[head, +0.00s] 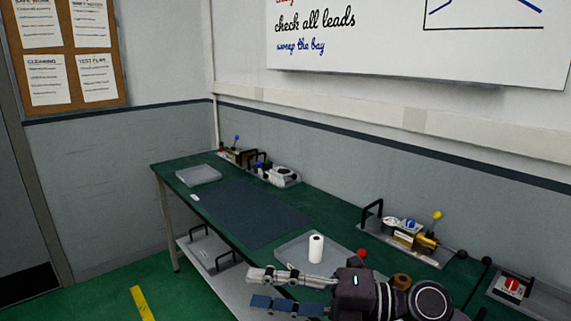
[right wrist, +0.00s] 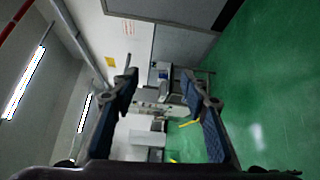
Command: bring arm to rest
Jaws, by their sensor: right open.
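My right gripper (head: 285,290) is in the lower middle of the head view, in front of the workbench's near edge. Its two fingers are spread apart with nothing between them. In the right wrist view my right gripper (right wrist: 163,88) also shows open and empty, with the room and green floor beyond its fingers. The green workbench (head: 165,175) runs along the wall. My left gripper is in neither view.
A grey tray with a white roll (head: 316,248) stands just behind the right gripper. A dark mat (head: 245,213) and another tray (head: 198,175) lie farther left. Apparatus with a yellow knob (head: 437,215) and a red-switch box (head: 512,285) stand at right.

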